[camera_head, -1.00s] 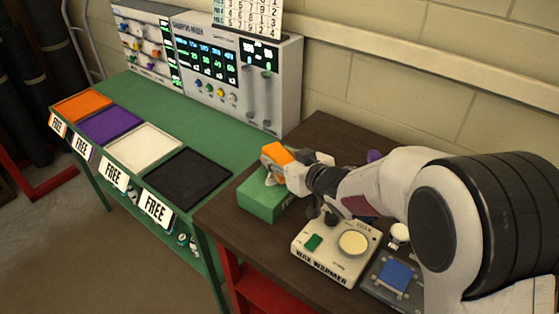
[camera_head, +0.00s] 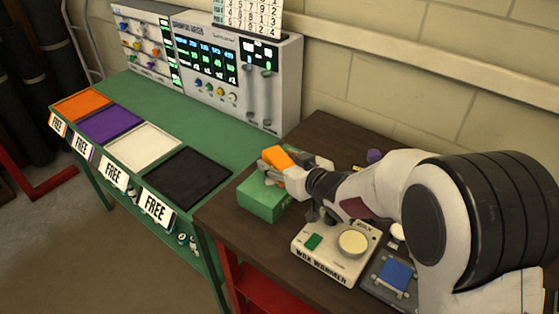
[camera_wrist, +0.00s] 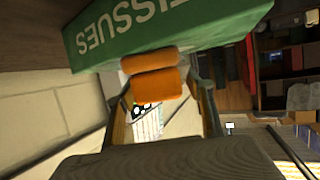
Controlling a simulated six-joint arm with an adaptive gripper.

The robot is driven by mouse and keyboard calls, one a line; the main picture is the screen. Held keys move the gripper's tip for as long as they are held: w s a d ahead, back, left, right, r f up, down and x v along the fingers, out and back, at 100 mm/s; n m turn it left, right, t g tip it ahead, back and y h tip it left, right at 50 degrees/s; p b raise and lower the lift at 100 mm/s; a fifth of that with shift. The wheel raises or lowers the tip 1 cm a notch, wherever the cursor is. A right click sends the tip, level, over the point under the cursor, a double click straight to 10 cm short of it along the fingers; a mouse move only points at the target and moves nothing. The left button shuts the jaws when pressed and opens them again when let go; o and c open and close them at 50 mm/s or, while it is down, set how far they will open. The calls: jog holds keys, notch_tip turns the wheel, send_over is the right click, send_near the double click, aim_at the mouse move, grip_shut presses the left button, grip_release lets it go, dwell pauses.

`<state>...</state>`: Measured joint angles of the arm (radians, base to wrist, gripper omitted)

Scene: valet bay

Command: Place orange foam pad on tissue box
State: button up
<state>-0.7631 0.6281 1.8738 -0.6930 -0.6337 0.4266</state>
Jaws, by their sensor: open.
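The orange foam pad (camera_head: 287,157) is at the top of the green tissue box (camera_head: 262,202) on the dark wooden table. In the wrist view the orange pad (camera_wrist: 156,86) shows as two rounded orange parts against the box (camera_wrist: 165,28), whose side carries "TISSUES" lettering. My gripper (camera_head: 272,168) is open at the top of the box, around the pad. The wrist view shows one finger on each side of it, with gaps between. The fingers and pad hide the exact contact between pad and box.
A wax warmer (camera_head: 334,250) stands close in front of the box, beside a device with a blue pad (camera_head: 397,273). A purple item (camera_head: 374,155) is behind my arm. The green bench at left holds orange, purple, white and black trays (camera_head: 188,177).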

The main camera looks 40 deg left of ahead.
jog(key=shift+r, duration=0.15)
jog(key=shift+s+d+r, duration=0.1)
jog(key=shift+d+r, duration=0.1)
jog(key=shift+d, duration=0.15)
jog(key=v, duration=1.1)
jog(key=shift+s, duration=0.1)
dwell(0.6)
